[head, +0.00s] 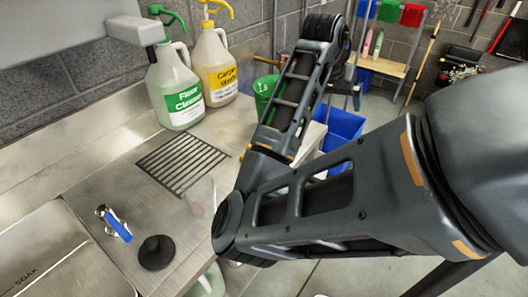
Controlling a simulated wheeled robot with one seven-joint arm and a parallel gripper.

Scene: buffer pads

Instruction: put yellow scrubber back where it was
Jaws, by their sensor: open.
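I see no object that I can clearly tell is the yellow scrubber. A small yellow bit (246,151) shows at the left edge of my arm, near the counter's right side, but it is too small to identify. My arm crosses the right half of the head view, bends low near the counter edge and rises to the top middle.
The steel counter (100,175) holds a drain grate (182,163), a black round stopper (156,252), a blue-handled tap (116,225) and a sink (60,260). Green-labelled (178,90) and yellow-labelled (213,65) jugs stand at the back. Blue (342,128) and green (264,92) buckets stand beyond.

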